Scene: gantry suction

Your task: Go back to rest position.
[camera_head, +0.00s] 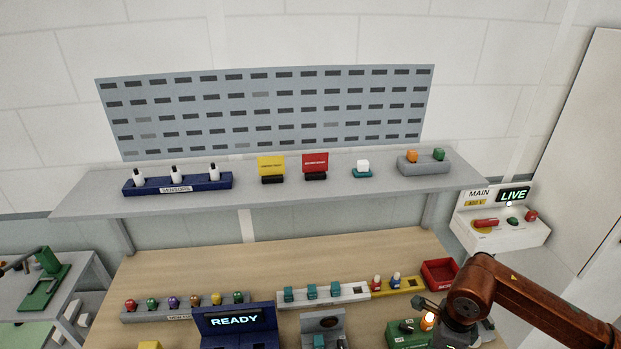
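My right arm, copper-brown, comes in from the right edge and bends over the bench's front right corner. Its grey end, with my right gripper (458,326), hangs over the right side of a green box (402,336) and partly hides it. The fingers are too small and overlapped to tell open from shut, and I see nothing clearly held. My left gripper is not in view.
The wooden bench (270,262) holds a READY console (235,322), a rack of coloured knobs, a white rack of teal parts (325,294) and a red tray (440,273). A grey shelf (300,187) spans above. A white LIVE panel (500,222) stands right.

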